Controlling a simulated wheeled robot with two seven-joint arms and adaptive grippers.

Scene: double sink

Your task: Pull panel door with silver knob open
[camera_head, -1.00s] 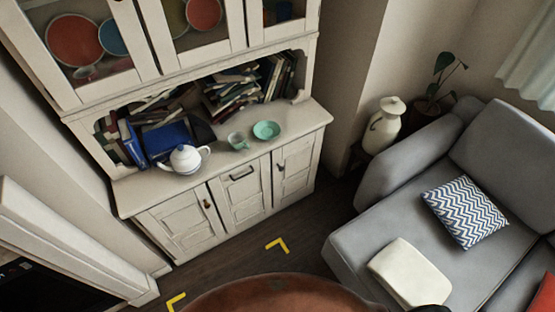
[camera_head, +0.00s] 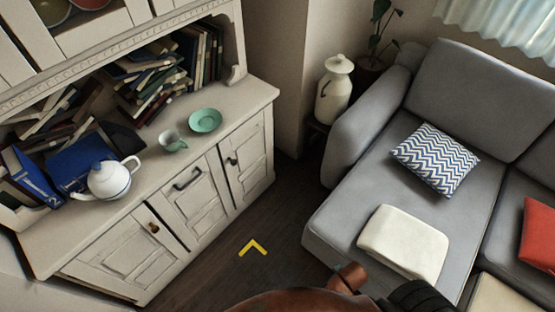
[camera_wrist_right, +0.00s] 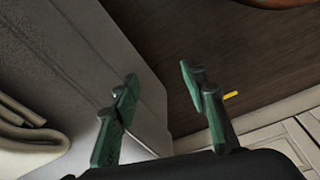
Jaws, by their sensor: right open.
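The white cabinet (camera_head: 205,150) stands at the left in the head view. Its lower front has a left panel door (camera_head: 125,255) with a small brass-looking knob (camera_head: 154,228), a middle panel (camera_head: 200,200) with a dark bar handle (camera_head: 187,180), and a right panel door (camera_head: 243,165) with a small dark pull (camera_head: 232,161). All look closed; I cannot tell which knob is silver. My right gripper (camera_wrist_right: 160,88) is open and empty in the right wrist view, above the floor beside the sofa, apart from the cabinet. My left gripper is not in view.
A teapot (camera_head: 110,180), a cup (camera_head: 172,141) and a green saucer (camera_head: 205,120) stand on the counter. A grey sofa (camera_head: 345,225) with cushions is at the right. Bare dark floor (camera_head: 275,215) with a yellow corner mark (camera_head: 253,247) lies between cabinet and sofa.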

